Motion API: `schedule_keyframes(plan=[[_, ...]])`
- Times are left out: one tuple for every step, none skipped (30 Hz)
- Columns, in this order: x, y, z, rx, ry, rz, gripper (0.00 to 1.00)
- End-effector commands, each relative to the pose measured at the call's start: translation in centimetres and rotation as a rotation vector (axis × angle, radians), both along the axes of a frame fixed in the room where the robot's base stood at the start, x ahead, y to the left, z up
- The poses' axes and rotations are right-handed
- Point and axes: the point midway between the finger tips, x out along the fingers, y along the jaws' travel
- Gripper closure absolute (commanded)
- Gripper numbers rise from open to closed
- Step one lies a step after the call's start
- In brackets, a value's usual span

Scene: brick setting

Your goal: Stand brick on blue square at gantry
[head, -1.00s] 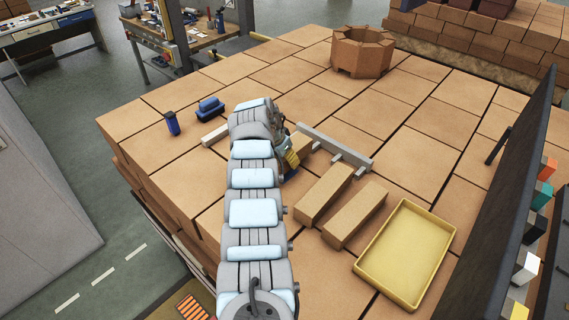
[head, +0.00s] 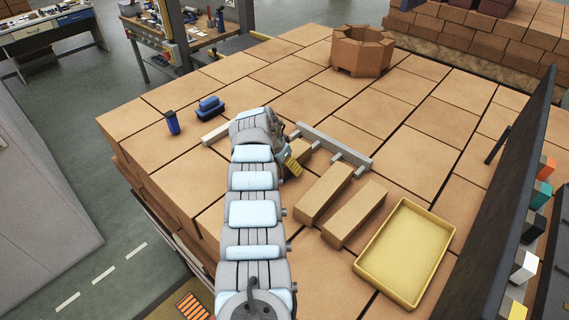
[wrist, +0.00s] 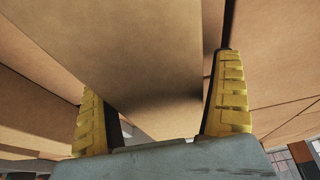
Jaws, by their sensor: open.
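Two tan bricks lie side by side in the head view, a left one (head: 323,192) and a right one (head: 355,214). A third tan brick (head: 298,158) shows partly beside my gripper (head: 291,165), left of those two. In the wrist view a large tan brick face (wrist: 135,55) lies between the yellow fingers of my gripper (wrist: 160,78). The fingers are apart, with a dark gap beside the right one. A grey bar with short pegs (head: 345,150) stands behind the bricks. I see no blue square, and I cannot tell which structure is the gantry.
A yellow tray (head: 447,234) is at right, near a dark upright panel (head: 520,180). A blue cylinder (head: 172,123) and a blue-handled block (head: 209,107) stand at left, near a pale bar (head: 215,133). An octagonal brick ring (head: 362,52) is at back. The middle-right surface is clear.

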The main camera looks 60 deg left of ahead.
Motion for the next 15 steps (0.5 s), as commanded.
schedule_keyframes(plan=[[0.0,0.0,0.1,0.000,0.000,0.000,0.05],[0.0,0.0,0.3,0.000,0.000,0.000,0.05],[0.0,0.0,0.5,0.000,0.000,0.000,0.05],[0.0,0.0,0.4,0.000,0.000,0.000,0.05],[-0.1,0.0,0.5,0.000,0.000,0.000,0.05],[-0.1,-0.1,0.7,0.000,0.000,0.000,0.05],[-0.2,-0.1,0.9,0.002,0.000,-0.001,0.05],[-0.2,-0.1,1.1,0.003,-0.001,0.000,0.05],[-0.3,-0.1,1.4,0.005,-0.001,0.001,0.05],[-0.5,-0.1,1.6,0.005,-0.001,0.001,0.05],[-0.6,-0.2,1.8,0.002,0.000,0.001,0.05],[-0.8,-0.3,2.0,0.000,0.001,-0.001,0.05],[-0.8,-0.4,2.3,0.002,0.002,-0.002,0.05],[-0.9,-0.4,2.6,0.004,0.001,-0.003,0.05],[-1.1,-0.3,3.1,0.006,0.000,-0.001,0.05]])
